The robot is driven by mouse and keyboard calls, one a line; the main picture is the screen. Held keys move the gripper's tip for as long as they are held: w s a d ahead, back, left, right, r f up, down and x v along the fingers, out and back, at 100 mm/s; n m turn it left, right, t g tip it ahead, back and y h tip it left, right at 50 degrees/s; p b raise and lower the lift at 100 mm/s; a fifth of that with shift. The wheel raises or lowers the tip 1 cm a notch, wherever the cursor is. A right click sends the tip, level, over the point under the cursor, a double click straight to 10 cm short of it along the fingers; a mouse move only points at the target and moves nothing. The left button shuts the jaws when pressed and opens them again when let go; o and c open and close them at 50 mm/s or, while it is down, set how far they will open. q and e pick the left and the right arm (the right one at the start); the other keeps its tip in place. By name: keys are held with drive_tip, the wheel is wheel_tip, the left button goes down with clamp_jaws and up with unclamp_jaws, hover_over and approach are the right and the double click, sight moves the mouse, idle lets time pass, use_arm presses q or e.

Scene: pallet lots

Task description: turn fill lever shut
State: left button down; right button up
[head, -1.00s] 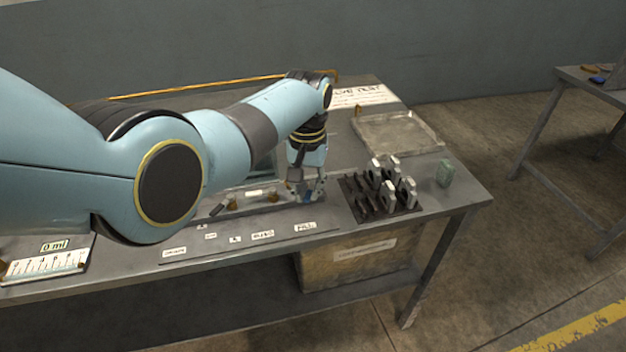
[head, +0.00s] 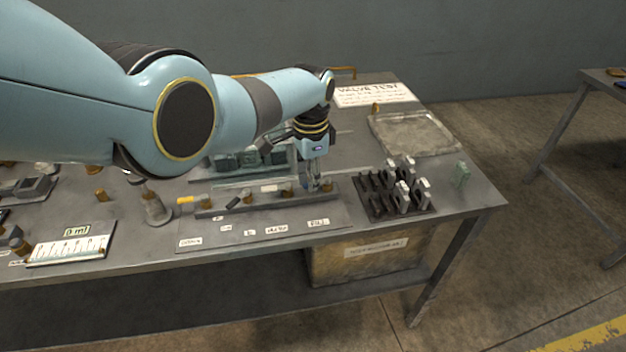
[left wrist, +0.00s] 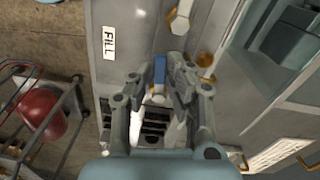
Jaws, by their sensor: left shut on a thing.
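The fill lever shows as a blue handle (left wrist: 160,70) in the left wrist view, beside the FILL label (left wrist: 109,43). My left gripper (left wrist: 158,84) is shut on it, with a finger on each side of the handle. In the head view my left gripper (head: 314,184) points down at the right end of the valve rail, behind the FILL label (head: 318,222). The fingers hide most of the lever there, so its exact angle is hard to tell. My right gripper is in neither view.
A black rack (head: 378,206) with grey-white pieces stands just right of my gripper. A shallow tray (head: 440,150) and a VALVE TEST sheet (head: 372,95) lie behind. A white gauge card (head: 68,250) lies at the left.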

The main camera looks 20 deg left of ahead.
use_arm(q)
drive_tip(key=shift+w+a+m, duration=0.2)
drive_tip(key=shift+w+m, duration=0.1)
drive_tip(key=shift+m, duration=0.7)
drive_tip(key=c, duration=1.3)
unclamp_jaws()
drive_tip(key=shift+c, duration=0.2)
drive_tip(key=shift+r, duration=4)
